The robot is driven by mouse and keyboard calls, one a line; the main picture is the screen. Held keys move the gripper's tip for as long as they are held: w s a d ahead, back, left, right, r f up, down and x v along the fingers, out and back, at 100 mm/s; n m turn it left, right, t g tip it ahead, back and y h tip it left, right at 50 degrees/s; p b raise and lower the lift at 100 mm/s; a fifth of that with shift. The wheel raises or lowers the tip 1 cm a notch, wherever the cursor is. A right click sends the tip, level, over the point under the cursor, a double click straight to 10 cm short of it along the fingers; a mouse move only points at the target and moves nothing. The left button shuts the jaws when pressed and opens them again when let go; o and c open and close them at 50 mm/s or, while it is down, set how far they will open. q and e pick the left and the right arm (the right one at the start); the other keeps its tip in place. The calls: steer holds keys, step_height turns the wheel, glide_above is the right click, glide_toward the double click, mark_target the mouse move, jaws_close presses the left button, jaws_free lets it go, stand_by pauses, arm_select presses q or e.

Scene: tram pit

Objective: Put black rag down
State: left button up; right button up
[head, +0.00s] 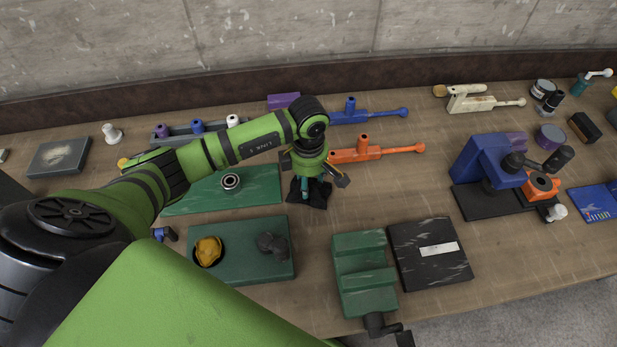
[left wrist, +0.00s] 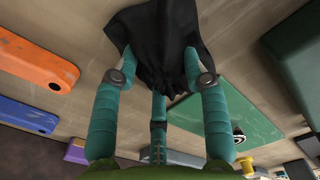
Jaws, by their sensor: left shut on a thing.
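My left gripper (head: 309,184) is over the middle of the workbench, pointing down. It is shut on the black rag (head: 311,194), which hangs crumpled below the fingers just right of a green mat. I cannot tell if its lower edge touches the bench. In the left wrist view the teal fingers of my left gripper (left wrist: 160,65) pinch the black rag (left wrist: 165,35), which spreads out in folds beyond the tips. My right gripper is not in view.
A green vise (head: 362,275) and a black plate (head: 432,268) stand in front. An orange tool (head: 375,152) lies close right. Bare bench shows between rag and vise.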

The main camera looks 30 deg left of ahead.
mark_target(309, 179)
arm_select(q)
steer(key=shift+f, duration=0.1)
steer(key=shift+f+b, duration=0.15)
steer(key=shift+b, duration=0.15)
steer(key=o, duration=1)
steer(key=shift+r+p, duration=0.4)
steer(key=shift+p, duration=0.05)
step_height(309, 179, up, 10)
steer(key=b, duration=0.4)
steer(key=shift+r, duration=0.15)
steer(key=shift+r+b, duration=0.35)
steer(key=shift+r, duration=0.4)
